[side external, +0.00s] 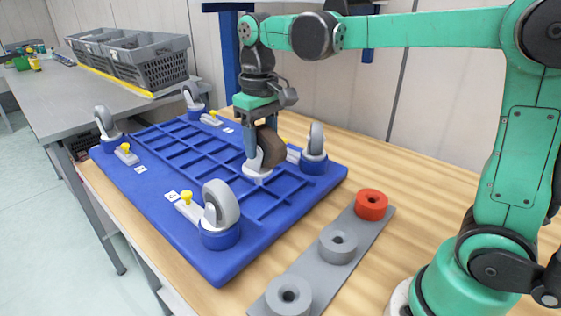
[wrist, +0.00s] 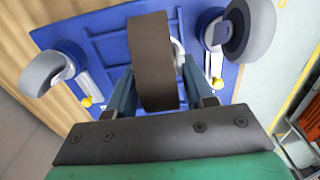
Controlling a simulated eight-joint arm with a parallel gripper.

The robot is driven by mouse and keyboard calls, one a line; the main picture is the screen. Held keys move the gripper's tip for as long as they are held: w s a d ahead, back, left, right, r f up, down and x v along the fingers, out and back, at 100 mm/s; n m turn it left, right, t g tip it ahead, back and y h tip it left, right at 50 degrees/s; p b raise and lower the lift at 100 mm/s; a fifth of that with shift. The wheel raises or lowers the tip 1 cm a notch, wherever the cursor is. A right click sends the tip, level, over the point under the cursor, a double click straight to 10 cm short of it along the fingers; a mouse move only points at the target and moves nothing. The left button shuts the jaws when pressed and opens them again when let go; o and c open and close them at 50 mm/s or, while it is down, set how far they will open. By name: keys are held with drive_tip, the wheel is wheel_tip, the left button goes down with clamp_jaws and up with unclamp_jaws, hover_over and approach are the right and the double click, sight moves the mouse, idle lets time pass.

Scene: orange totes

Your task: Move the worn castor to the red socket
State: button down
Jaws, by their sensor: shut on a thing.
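The worn castor, with a dark brown wheel (side external: 271,147) and a pale fork and base, is held over the blue platform (side external: 215,266). My gripper (side external: 256,150) is shut on it, and the castor hangs roughly upright. In the wrist view the brown wheel (wrist: 152,60) sits between the two blue fingers of my gripper (wrist: 156,88). Whether its base touches the platform is hard to tell. The red socket (side external: 371,205) is empty, at the far end of a grey strip (side external: 314,256) to the right of the platform.
Two grey sockets (side external: 338,246) (side external: 289,296) share the strip. Grey castors stand in blue sockets at the platform's corners, one at the near corner (side external: 221,204) and one at the right corner (side external: 316,141). Yellow-knobbed latches sit beside them. Grey crates (side external: 150,60) stand on a far table.

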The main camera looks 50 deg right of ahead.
drive_tip(key=shift+d, duration=0.1)
drive_tip(key=s+d+f+m, duration=0.1)
drive_tip(key=s+d+m, duration=0.5)
drive_tip(key=s+d, duration=1)
drive_tip(key=shift+w+d+f, duration=0.1)
drive_tip(key=shift+d+f, duration=0.1)
drive_tip(key=shift+f, duration=0.55)
drive_tip(key=shift+w+d+f, duration=0.15)
drive_tip(key=shift+d+f, duration=0.05)
drive_tip(key=shift+f, duration=0.6)
drive_tip(key=shift+w+d+f, duration=0.1)
drive_tip(key=shift+d+f, duration=0.1)
drive_tip(key=shift+f, duration=0.55)
drive_tip(key=shift+f, duration=0.15)
drive_tip(key=shift+f, duration=1.5)
drive_tip(key=shift+f, duration=0.25)
drive_tip(key=shift+c, duration=1.2)
unclamp_jaws()
